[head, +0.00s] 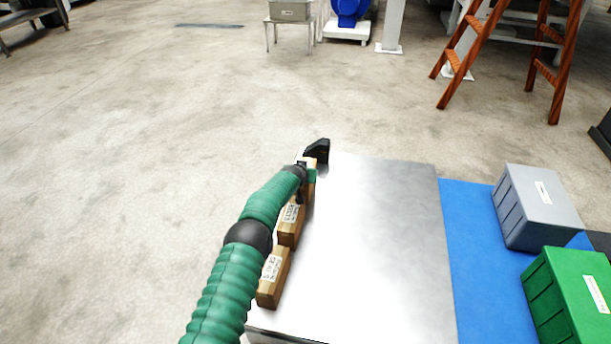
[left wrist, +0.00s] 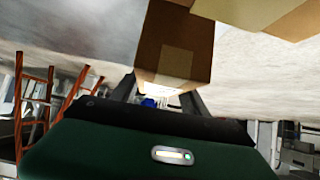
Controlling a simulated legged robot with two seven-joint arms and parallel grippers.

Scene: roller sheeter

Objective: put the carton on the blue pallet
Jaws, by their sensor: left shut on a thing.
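My left gripper (head: 316,158) is at the far left corner of a metal table, with my green arm partly covering it. It is shut on a brown carton (head: 311,188), mostly hidden by the arm in the head view. In the left wrist view the carton (left wrist: 174,45) sits between the two fingers (left wrist: 160,97). I cannot tell whether it touches the table. The blue pallet (head: 477,255) appears as a flat blue surface to the right of the table. My right gripper is not in view.
Two more brown cartons, one mid-edge (head: 289,228) and one nearer (head: 272,280), stand along the left edge of the metal table (head: 375,240), whose middle is clear. A grey bin (head: 535,210) and a green bin (head: 565,295) stand at the blue pallet's right side.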

